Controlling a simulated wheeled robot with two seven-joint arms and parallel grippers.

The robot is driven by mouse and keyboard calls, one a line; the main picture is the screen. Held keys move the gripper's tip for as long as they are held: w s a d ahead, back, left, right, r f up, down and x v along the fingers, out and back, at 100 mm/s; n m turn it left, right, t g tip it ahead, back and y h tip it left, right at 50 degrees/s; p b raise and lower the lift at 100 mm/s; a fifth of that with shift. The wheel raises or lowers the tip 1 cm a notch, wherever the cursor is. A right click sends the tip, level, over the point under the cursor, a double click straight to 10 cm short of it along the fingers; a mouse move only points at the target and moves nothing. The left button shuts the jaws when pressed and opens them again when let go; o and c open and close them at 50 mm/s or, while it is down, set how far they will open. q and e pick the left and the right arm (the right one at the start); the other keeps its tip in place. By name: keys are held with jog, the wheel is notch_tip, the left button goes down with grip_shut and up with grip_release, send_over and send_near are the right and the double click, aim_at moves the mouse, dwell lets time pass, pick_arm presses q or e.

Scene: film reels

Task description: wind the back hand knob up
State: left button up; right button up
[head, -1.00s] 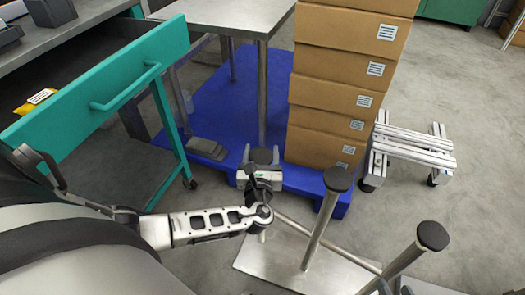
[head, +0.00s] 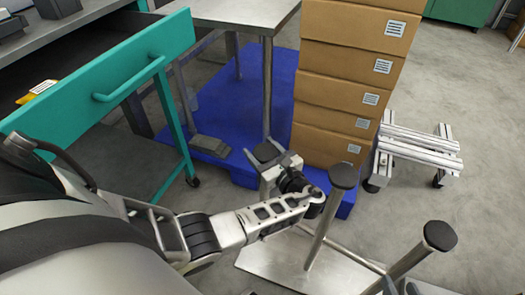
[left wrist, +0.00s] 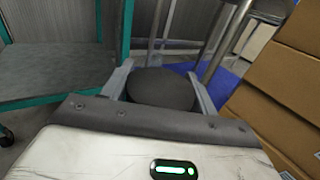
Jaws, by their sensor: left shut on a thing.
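Several posts with round black knobs on top rise at a steel base plate (head: 290,262). The leftmost and farthest black knob (head: 266,152) sits between the fingers of my left gripper (head: 264,158), which is shut on it. In the left wrist view the same knob (left wrist: 160,88) lies between both fingers (left wrist: 160,74); its underside is hidden. A middle knob (head: 343,176) and a nearer right knob (head: 440,235) stand free. Grey tips, probably of my right gripper (head: 401,287), show at the bottom edge; their opening is unclear.
A stack of cardboard boxes (head: 350,70) on a blue pallet (head: 222,105) stands close behind the held knob. A teal open drawer (head: 110,85) juts in at the left. A small wheeled dolly (head: 420,145) is at the right.

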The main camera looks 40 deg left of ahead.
pick_arm(q)
jog(key=shift+a+f, duration=0.1)
jog(key=shift+f, duration=0.1)
dwell(0.3)
jog(key=o, duration=1)
jog(key=shift+d+r, duration=0.1)
jog(key=shift+d, duration=0.1)
jog(key=shift+p+v, duration=0.45)
jog(key=shift+v, duration=3.15)
